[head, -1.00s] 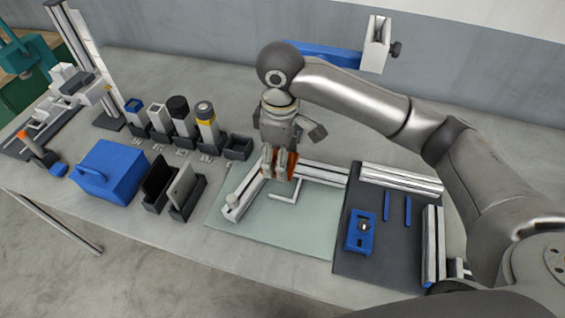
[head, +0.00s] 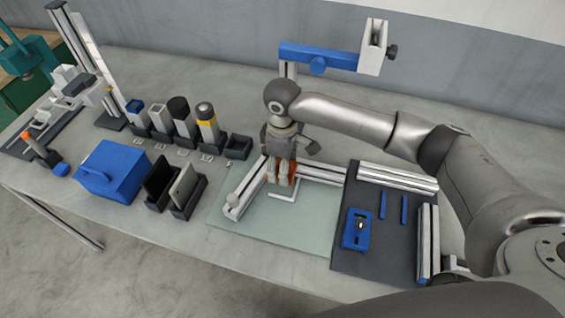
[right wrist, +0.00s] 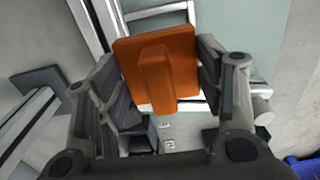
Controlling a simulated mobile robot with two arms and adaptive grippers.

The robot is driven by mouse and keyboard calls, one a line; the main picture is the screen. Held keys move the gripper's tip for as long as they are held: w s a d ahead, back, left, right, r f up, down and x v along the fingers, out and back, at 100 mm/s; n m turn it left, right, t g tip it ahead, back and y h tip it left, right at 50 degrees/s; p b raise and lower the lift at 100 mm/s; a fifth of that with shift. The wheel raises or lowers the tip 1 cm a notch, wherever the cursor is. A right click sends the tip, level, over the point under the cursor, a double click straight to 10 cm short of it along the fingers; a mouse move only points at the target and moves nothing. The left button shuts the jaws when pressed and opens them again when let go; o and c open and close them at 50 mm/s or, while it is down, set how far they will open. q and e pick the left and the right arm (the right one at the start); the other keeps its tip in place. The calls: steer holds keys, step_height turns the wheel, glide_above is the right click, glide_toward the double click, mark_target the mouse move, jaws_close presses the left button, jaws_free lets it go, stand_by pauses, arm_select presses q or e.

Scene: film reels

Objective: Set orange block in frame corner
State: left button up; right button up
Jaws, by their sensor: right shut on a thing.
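The orange block (right wrist: 157,70) is a flat plate with a raised rib, seen close up between my right gripper's fingers in the right wrist view. My right gripper (head: 281,178) is shut on it in the head view, where the block (head: 291,172) shows partly behind the fingers. They are at the corner where two silver frame rails (head: 322,174) meet on the pale green glass plate (head: 290,232). I cannot tell whether the block touches the rails. A thin white L-shaped piece (head: 285,195) lies just in front of the gripper. My left gripper is not in view.
Right of the glass, a dark mat (head: 382,256) holds more rails and a blue clamp (head: 358,229). Left are black slotted holders (head: 186,206), a blue box (head: 112,170) and several bottles in stands. A blue arm (head: 318,57) on a post stands behind.

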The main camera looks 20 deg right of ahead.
steer(key=shift+f, duration=0.2)
steer(key=shift+f, duration=0.35)
steer(key=o, duration=1.2)
step_height(320, 180, up, 13)
steer(key=shift+r+b, duration=0.15)
steer(key=shift+b, duration=1.05)
